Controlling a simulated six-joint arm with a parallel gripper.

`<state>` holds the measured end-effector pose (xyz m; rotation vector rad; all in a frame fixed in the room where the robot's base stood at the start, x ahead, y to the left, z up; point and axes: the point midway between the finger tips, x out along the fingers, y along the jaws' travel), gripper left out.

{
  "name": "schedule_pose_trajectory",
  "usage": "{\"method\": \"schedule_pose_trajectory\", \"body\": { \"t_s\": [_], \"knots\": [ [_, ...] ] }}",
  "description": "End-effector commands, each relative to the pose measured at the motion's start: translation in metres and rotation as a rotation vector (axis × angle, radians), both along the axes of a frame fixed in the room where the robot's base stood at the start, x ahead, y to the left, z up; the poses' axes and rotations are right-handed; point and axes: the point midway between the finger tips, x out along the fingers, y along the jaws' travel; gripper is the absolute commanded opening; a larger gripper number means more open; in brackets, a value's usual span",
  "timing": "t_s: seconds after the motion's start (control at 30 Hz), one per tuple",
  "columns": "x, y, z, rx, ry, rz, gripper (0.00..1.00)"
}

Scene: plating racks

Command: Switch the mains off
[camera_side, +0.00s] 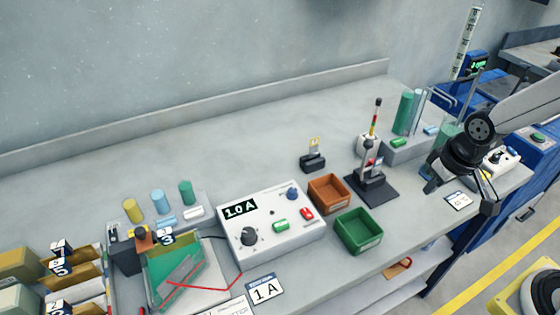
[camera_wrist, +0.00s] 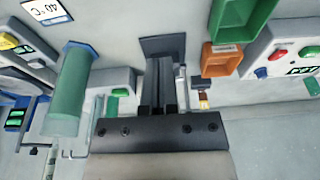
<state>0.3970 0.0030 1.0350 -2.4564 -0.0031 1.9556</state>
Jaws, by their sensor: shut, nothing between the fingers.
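A white control box (camera_side: 270,230) with a display reading 1.0 A stands on the front middle of the bench. It has a black knob (camera_side: 249,236), a blue knob (camera_side: 292,193), a green control (camera_side: 281,226) and a red control (camera_side: 307,213). No label naming the mains is readable. Its red control (camera_wrist: 275,55) and blue knob (camera_wrist: 261,72) show at the right of the wrist view. My gripper (camera_side: 431,187) is shut and empty at the right of the bench, well apart from the box; its fingers (camera_wrist: 162,75) show in the wrist view.
A brown tray (camera_side: 329,209) and a green tray (camera_side: 360,247) stand right of the box. A stand on a black base (camera_side: 385,194) rises between the trays and my gripper. A green cylinder (camera_wrist: 72,90) is close by. Another white control box (camera_side: 502,165) is at far right. The bench's back is clear.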

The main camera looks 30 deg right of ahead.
Motion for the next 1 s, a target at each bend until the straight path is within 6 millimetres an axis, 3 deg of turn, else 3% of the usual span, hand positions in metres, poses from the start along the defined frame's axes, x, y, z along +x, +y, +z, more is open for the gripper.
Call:
{"method": "schedule_pose_trajectory", "body": {
  "t_s": [0.17, 0.3, 0.37, 0.67, 1.0],
  "knots": [
    [-0.006, -0.004, -0.002, -0.003, -0.007, -0.001, 0.00],
    [-0.004, -0.003, -0.002, -0.002, -0.004, 0.000, 0.44],
    [-0.002, -0.001, -0.001, -0.001, 0.001, 0.000, 0.62],
    [0.035, 0.019, 0.003, 0.019, 0.085, -0.005, 0.62],
    [0.094, 0.073, 0.006, 0.041, 0.255, -0.012, 0.62]
  ]
}}
